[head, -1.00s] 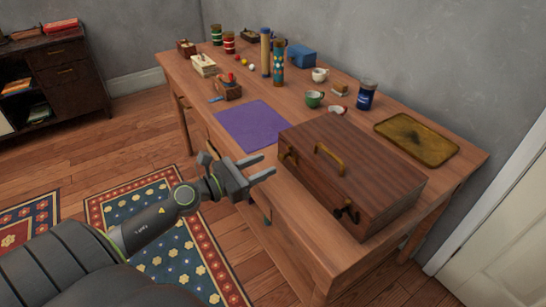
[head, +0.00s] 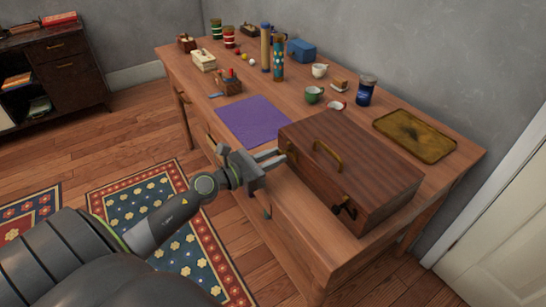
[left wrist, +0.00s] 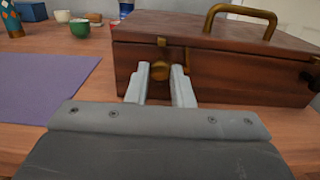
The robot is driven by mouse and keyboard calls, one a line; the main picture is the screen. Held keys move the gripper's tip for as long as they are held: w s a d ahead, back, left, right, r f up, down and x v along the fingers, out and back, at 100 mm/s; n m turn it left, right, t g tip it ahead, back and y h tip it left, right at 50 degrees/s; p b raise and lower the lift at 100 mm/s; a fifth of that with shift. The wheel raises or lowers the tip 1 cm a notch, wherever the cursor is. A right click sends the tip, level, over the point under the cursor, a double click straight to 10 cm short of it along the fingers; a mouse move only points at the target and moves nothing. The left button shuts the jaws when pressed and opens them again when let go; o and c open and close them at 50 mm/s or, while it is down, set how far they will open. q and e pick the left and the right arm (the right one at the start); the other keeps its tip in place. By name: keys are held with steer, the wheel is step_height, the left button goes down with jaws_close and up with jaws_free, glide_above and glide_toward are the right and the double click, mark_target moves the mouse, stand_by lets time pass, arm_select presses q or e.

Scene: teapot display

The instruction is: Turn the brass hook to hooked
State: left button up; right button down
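The brown wooden case (head: 385,172) lies closed on the table, with a brass handle (head: 328,154) on its lid. In the head view my left gripper (head: 279,156) reaches the case front and covers the hook. My right gripper is not in view.
A second latch (head: 345,209) is at the right of the case front. A purple cloth (head: 253,119) lies left of the case. A green cup (head: 313,95), blue jar (head: 365,91) and brass tray (head: 416,137) stand behind it. The table's front edge runs below my gripper.

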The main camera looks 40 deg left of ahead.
arm_select(q)
jaws_close()
